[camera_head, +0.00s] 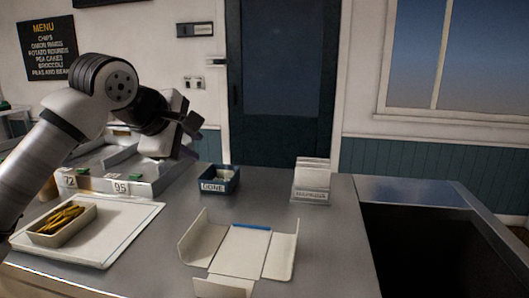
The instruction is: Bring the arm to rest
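My arm reaches in from the left edge and bends over the left part of the metal counter (330,250). My gripper (193,138) is raised above the counter, near the far-left divided container (150,187). It points away and to the right. Its fingers are small and dark here, and I cannot tell whether they are open or shut. No held thing is visible at the fingers.
A white tray (140,215) bears a box of chips (62,224) at the left. A blue "GONE" bin (219,187), a holder with upright cards (311,190) and an unfolded carton (240,250) stand on the counter. A dark recess (440,250) opens at right.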

